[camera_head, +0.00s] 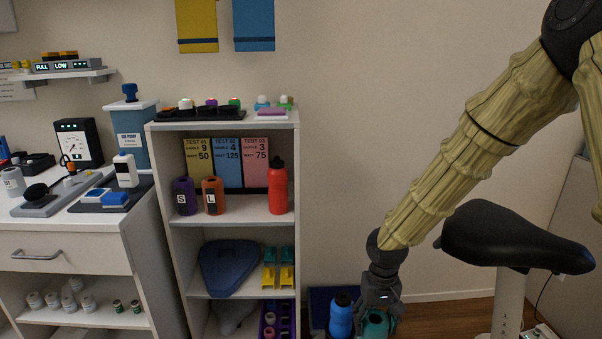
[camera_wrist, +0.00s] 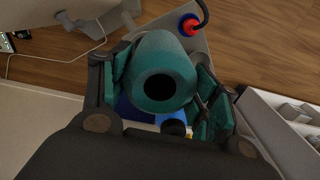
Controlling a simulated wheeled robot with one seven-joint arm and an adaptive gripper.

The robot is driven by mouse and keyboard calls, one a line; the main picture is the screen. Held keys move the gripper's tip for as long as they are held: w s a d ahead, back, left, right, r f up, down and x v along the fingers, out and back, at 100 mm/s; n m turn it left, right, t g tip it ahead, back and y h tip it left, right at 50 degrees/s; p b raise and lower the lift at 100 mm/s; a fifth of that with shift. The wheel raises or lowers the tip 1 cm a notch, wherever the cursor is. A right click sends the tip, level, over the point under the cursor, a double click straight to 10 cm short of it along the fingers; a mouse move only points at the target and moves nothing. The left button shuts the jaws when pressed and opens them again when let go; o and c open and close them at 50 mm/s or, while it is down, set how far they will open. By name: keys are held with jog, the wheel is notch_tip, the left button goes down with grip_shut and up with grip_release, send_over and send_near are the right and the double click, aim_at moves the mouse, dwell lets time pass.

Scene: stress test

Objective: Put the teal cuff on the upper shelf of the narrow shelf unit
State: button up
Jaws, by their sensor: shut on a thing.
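The teal cuff (camera_head: 376,327), a rounded tube with a dark hole, is between the fingers of my gripper (camera_head: 380,305) at the bottom of the head view. In the wrist view the cuff (camera_wrist: 160,52) sits between both fingers, its open end facing the camera. My gripper is shut on it, low and right of the narrow shelf unit (camera_head: 297,230). The upper shelf (camera_head: 235,212) of the unit holds a purple cuff marked S (camera_head: 184,197), an orange cuff marked L (camera_head: 213,196) and a red bottle (camera_head: 277,187). Bare board shows between the orange cuff and the bottle.
Three test cards (camera_head: 227,163) stand at the back of the upper shelf. A blue bottle (camera_head: 341,315) stands close left of my gripper. A black bike saddle (camera_head: 515,238) is to the right.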

jog(key=r+p, duration=0.4)
jog(key=p, duration=0.1)
jog(key=w+r+p, duration=0.1)
jog(key=r+p, duration=0.3)
jog(key=p, duration=0.1)
jog(key=w+r+p, duration=0.1)
jog(key=r+p, duration=0.3)
jog(key=p, duration=0.1)
jog(key=shift+w+p, duration=0.25)
jog(key=shift+p, duration=0.15)
jog(key=s+f, duration=0.4)
jog(key=f, duration=0.1)
jog(key=s+f, duration=0.2)
jog(key=f, duration=0.1)
jog(key=shift+s, duration=0.15)
